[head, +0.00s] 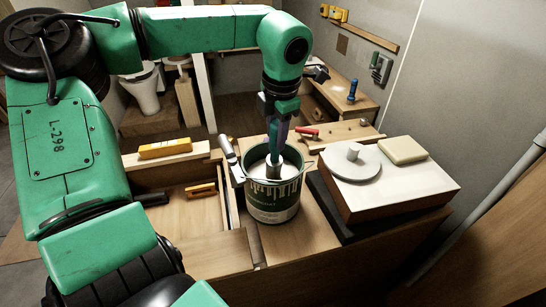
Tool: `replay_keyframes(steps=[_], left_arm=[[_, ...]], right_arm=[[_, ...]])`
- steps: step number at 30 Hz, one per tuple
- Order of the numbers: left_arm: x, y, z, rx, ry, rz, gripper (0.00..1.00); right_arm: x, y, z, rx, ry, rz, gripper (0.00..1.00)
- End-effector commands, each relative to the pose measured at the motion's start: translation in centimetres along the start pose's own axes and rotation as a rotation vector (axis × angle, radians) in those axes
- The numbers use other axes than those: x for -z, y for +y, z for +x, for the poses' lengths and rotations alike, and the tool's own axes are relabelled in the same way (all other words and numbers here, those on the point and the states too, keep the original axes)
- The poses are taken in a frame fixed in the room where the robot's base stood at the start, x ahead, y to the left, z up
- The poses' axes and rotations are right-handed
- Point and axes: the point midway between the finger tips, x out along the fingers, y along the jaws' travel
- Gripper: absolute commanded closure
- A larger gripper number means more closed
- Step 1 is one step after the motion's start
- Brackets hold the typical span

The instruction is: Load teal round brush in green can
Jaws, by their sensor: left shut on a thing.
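The green can (272,207) stands upright on the wooden bench, with white content showing inside its rim. My left gripper (277,140) points down over the can's mouth and is shut on the teal round brush (273,160). The brush is upright, with its lower end at or inside the can's opening. I cannot tell whether it touches the content. The gripper hides much of the brush handle. My right gripper is not in view.
A pale lid-like disc (350,163) and a beige block (403,150) lie on a white-topped box (400,190) right of the can. A yellow tool (165,148) lies on a ledge at left. A red-handled tool (306,131) lies behind the can.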

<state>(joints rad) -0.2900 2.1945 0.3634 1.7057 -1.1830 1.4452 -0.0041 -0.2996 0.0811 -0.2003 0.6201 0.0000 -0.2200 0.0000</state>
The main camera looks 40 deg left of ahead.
Motion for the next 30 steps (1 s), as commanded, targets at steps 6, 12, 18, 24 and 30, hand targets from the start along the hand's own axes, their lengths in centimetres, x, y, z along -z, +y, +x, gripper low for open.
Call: replay_keyframes(steps=[6,12,18,24,30], left_arm=[[0.0,0.0,0.0,0.000,-0.001,0.000,1.00],[-0.1,0.2,0.5,0.017,0.005,-0.002,1.00],[-0.2,1.0,2.9,0.089,0.027,-0.004,1.00],[-0.4,1.9,5.6,0.167,0.047,-0.002,1.00],[-0.6,2.2,6.6,0.201,0.054,-0.001,1.00]], right_arm=[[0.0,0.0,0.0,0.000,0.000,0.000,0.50],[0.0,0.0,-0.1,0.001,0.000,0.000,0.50],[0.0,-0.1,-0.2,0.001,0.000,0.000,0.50],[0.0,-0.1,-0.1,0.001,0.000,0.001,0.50],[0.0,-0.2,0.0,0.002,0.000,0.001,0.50]])
